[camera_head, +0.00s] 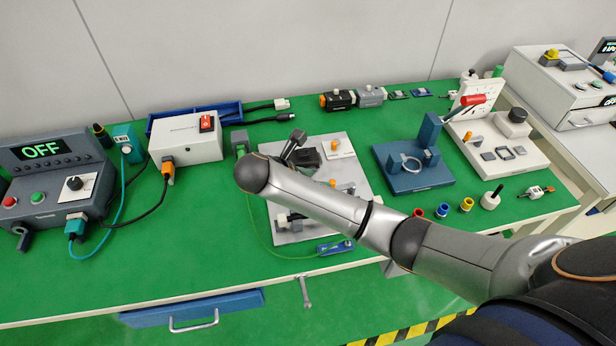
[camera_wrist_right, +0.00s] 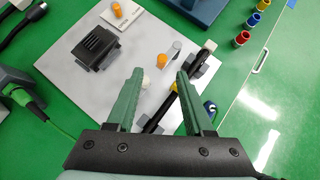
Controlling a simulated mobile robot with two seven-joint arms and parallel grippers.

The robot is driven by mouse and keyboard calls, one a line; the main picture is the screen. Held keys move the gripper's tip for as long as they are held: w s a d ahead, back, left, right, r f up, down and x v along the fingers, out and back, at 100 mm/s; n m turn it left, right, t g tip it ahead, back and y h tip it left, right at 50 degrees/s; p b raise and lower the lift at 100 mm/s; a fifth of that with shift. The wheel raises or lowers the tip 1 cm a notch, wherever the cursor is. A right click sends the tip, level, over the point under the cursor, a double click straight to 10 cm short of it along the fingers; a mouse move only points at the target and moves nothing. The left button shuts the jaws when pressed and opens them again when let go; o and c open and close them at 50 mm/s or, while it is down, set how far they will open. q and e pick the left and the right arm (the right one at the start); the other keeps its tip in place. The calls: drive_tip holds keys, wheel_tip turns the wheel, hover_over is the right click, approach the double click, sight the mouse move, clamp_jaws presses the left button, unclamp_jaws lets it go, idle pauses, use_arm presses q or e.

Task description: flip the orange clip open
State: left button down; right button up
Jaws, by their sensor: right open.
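A small orange part (camera_wrist_right: 174,87), which looks like the orange clip, sits against a dark bar on the pale board (camera_wrist_right: 75,80). In the right wrist view it shows between the fingers of my right gripper (camera_wrist_right: 161,76), close to the right finger. I cannot tell whether the fingers touch it. The right gripper is open, with nothing seen gripped. In the head view my right arm crosses over the board (camera_head: 350,160) and hides most of the gripper. My left gripper is not in view.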

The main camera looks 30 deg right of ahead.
drive_tip(key=shift+v, duration=1.8)
drive_tip(key=shift+d, duration=0.1)
drive_tip(key=shift+s, duration=0.15)
